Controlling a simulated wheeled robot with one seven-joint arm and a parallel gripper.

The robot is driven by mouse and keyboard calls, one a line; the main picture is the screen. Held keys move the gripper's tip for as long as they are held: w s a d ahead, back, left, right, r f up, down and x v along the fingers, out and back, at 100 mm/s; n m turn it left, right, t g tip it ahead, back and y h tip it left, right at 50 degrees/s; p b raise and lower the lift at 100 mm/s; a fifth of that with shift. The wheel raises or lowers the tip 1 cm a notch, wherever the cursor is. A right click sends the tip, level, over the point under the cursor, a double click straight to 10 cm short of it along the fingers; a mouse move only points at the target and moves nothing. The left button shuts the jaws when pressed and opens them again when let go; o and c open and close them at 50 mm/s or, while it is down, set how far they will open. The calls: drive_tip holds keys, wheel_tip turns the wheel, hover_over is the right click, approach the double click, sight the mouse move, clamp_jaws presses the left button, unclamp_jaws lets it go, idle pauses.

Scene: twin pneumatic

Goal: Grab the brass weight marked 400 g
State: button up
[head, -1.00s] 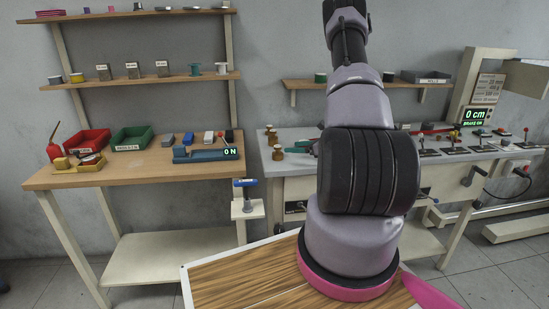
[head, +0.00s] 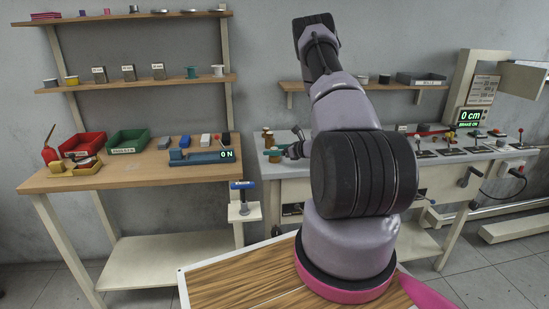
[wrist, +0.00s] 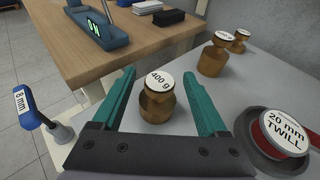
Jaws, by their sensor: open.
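The brass weight marked 400 g (wrist: 158,98) stands upright on the grey bench in the wrist view, its white label facing up. My gripper (wrist: 163,90) is open, with its teal fingers on either side of the weight and visible gaps to both. In the head view my gripper (head: 277,153) is at the left end of the grey bench. Two other brass weights (wrist: 214,56) (wrist: 238,42) stand beyond it at the right; their labels are too small to read.
A red spool labelled 20 mm TWILL (wrist: 283,134) lies right of my gripper. A blue-handled 8 mm tool (wrist: 28,105) stands at the left. The wooden table (head: 60,182) with a teal gauge (head: 200,157) adjoins the bench at the left.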

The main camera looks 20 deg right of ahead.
clamp_jaws()
drive_tip(key=shift+r, duration=0.1)
